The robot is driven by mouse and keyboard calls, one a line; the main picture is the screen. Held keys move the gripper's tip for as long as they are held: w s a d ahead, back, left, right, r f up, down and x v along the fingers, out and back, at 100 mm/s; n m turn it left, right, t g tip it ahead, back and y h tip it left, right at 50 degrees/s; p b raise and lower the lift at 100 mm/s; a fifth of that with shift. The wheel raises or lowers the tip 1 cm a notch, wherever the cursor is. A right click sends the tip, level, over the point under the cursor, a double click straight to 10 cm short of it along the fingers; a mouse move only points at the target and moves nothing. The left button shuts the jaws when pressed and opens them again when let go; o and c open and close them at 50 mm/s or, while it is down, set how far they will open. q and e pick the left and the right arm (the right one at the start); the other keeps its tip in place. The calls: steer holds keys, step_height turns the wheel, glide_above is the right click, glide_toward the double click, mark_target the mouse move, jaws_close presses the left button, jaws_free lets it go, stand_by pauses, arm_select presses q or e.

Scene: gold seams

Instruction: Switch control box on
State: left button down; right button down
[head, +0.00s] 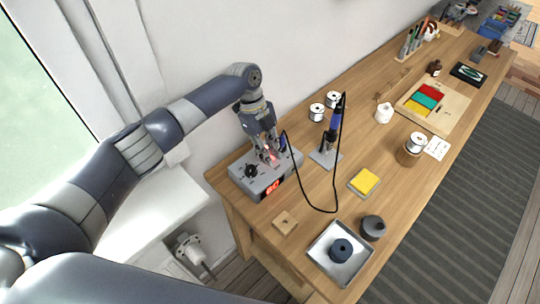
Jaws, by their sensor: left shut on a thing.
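The control box (283,188) is a grey box at the near left end of the wooden bench. It has a black dial (251,171) on top, and its front display (271,188) shows lit red digits. My left gripper (272,160) points down onto the top of the box, beside the dial. Its fingers are shut on a small reddish part there, which looks like the box's switch. The fingers mostly hide this part, so its position cannot be told. My right gripper is not in view.
A soldering iron with a blue handle (336,120) stands in its holder right of the box, its black cable looping over the bench. A yellow sponge (364,181), a metal tray (342,265) and solder spools (317,112) are nearby. A wall runs behind.

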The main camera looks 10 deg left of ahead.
arm_select(q)
steer(key=c, duration=1.4)
jaws_free()
steer(key=shift+c, duration=0.2)
steer(key=shift+r, duration=0.15)
step_height(320, 180, up, 10)
steer(key=shift+f, duration=0.2)
